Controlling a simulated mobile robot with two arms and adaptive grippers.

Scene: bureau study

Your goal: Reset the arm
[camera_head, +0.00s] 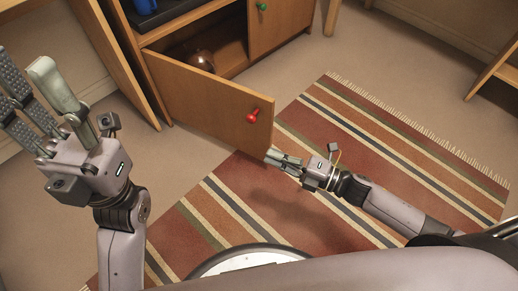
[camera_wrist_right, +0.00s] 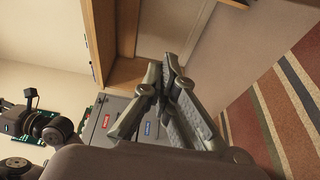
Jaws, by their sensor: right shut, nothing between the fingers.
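My right gripper (camera_head: 272,155) is shut and empty, just beside the lower right corner of the open cabinet door (camera_head: 205,102) in the head view. I cannot tell whether it touches the door. The door has a red knob (camera_head: 253,115). In the right wrist view the fingers of the right gripper (camera_wrist_right: 166,68) are together with nothing between them. My left gripper (camera_head: 38,85) is raised at the left of the head view, its fingers spread apart and empty.
The cabinet's other door (camera_head: 278,22) has a green knob (camera_head: 262,6) and is closed. A brown round glossy vessel (camera_head: 201,60) sits inside the open compartment. A blue object (camera_head: 145,5) is above it. A striped rug (camera_head: 400,150) covers the floor, clear on the right.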

